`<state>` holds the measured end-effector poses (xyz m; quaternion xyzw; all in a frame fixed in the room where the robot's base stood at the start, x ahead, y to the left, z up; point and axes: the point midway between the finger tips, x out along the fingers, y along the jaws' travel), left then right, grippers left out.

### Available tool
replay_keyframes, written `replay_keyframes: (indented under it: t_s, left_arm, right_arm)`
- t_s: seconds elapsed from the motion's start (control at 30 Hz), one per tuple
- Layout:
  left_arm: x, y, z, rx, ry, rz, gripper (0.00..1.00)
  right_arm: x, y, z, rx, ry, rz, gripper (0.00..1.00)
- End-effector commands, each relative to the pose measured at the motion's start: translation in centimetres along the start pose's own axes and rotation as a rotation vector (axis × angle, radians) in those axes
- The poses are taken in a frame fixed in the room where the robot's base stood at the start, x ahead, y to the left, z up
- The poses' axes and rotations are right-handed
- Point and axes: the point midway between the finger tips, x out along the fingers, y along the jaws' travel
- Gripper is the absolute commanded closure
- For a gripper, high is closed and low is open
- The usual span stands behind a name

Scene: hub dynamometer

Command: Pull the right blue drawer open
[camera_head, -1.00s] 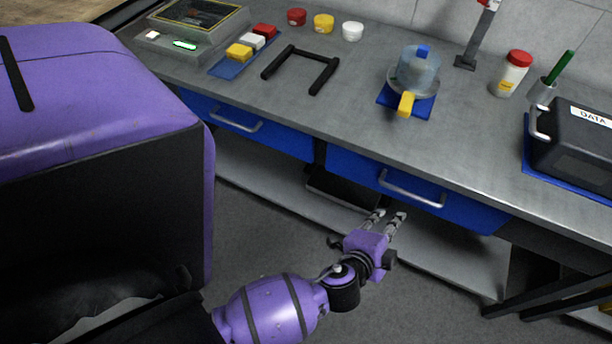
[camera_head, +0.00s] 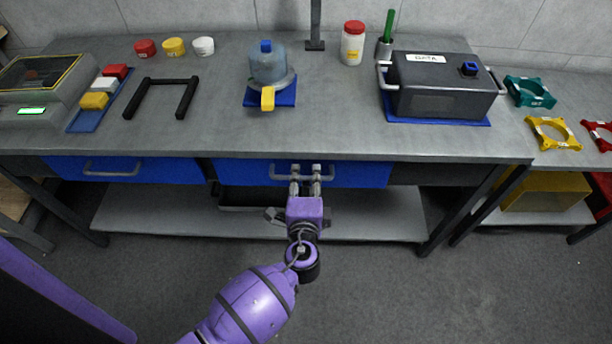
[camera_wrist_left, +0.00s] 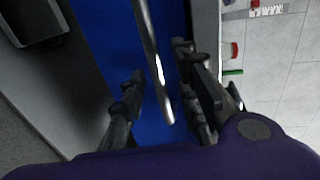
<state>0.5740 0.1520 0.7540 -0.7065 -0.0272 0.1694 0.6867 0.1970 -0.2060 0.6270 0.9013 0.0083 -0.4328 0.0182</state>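The right blue drawer (camera_head: 360,174) is under the bench top and looks shut. Its bar handle (camera_head: 276,177) runs across its front. My left gripper (camera_head: 305,172) reaches up from below and in front, with its fingertips at this handle. In the left wrist view the silver handle (camera_wrist_left: 151,60) passes between the two fingers of my left gripper (camera_wrist_left: 160,88). The fingers are apart, with gaps seen beside the bar, and the blue drawer front (camera_wrist_left: 105,40) lies behind. The fingertips partly hide the handle in the head view. My right gripper is not in view.
The left blue drawer (camera_head: 140,172) is shut beside it. A grey lower shelf (camera_head: 380,228) lies below. The floor in front is clear.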

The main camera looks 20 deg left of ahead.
Motion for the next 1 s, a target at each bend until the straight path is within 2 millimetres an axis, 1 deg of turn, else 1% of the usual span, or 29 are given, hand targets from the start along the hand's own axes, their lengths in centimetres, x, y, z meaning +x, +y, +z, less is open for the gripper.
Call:
replay_keyframes:
  t_s: [0.03, 0.13, 0.4, 0.6, 0.63, 1.0]
  left_arm:
    - [0.53, -0.08, -0.02, 0.0, 0.0, -0.001, 0.71]
    - [1.03, 0.03, 0.0, -0.001, 0.0, 0.001, 0.71]
    - [1.16, 0.07, 0.0, -0.002, 0.001, 0.002, 0.71]
    - [1.14, 0.07, 0.0, -0.002, 0.001, 0.002, 0.97]
    - [1.14, 0.06, 0.0, -0.001, 0.001, 0.002, 1.0]
    - [1.08, 0.07, -0.01, -0.002, 0.001, 0.001, 1.0]
  right_arm:
    - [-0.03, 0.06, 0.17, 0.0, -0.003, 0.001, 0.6]
    - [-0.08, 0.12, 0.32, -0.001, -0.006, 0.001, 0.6]
    - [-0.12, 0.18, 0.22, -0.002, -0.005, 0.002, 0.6]
    - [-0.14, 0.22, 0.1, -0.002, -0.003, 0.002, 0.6]
    - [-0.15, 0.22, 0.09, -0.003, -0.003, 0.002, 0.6]
    - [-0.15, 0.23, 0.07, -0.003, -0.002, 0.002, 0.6]
